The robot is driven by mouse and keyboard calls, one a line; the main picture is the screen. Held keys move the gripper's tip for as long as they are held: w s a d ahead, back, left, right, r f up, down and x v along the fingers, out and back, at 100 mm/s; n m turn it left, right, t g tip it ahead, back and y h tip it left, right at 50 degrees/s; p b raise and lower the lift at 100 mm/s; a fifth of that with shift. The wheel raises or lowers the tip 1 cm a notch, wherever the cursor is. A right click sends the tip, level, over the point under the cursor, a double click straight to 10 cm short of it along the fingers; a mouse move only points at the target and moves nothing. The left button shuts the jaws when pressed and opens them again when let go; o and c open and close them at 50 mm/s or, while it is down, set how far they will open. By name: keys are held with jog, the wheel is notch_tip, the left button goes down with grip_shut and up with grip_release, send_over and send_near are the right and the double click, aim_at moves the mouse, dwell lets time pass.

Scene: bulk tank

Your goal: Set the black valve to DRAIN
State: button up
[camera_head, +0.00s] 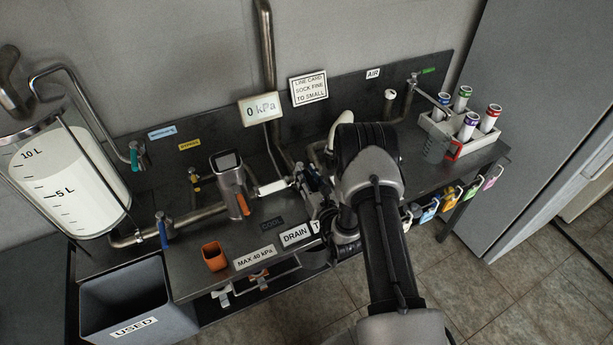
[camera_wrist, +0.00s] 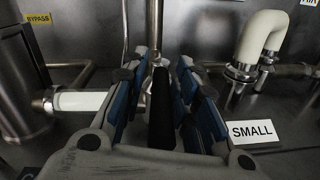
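The black valve's handle (camera_wrist: 162,112) stands in the middle of the wrist view, a dark upright bar. My gripper (camera_wrist: 165,72) has its blue-padded fingers on either side of this bar. The gap to the pads is very narrow, and I cannot tell whether they touch it. In the head view, my arm and wrist hide most of the valve and the gripper. The DRAIN label (camera_head: 296,235) lies on the bench, left of my arm. Part of another label, starting with T (camera_head: 316,227), shows beside it.
A white bent pipe (camera_wrist: 262,45) and a SMALL label (camera_wrist: 253,131) are to the right of my fingers. A white pipe (camera_wrist: 82,101) is to the left. A tank (camera_head: 65,170), an orange cup (camera_head: 214,257) and a tube rack (camera_head: 480,148) also stand here.

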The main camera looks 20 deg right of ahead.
jog(key=shift+o, duration=0.3)
jog(key=s, duration=0.8)
jog(key=s+d, duration=0.1)
jog(key=s, duration=0.3)
jog(key=shift+c, duration=0.6)
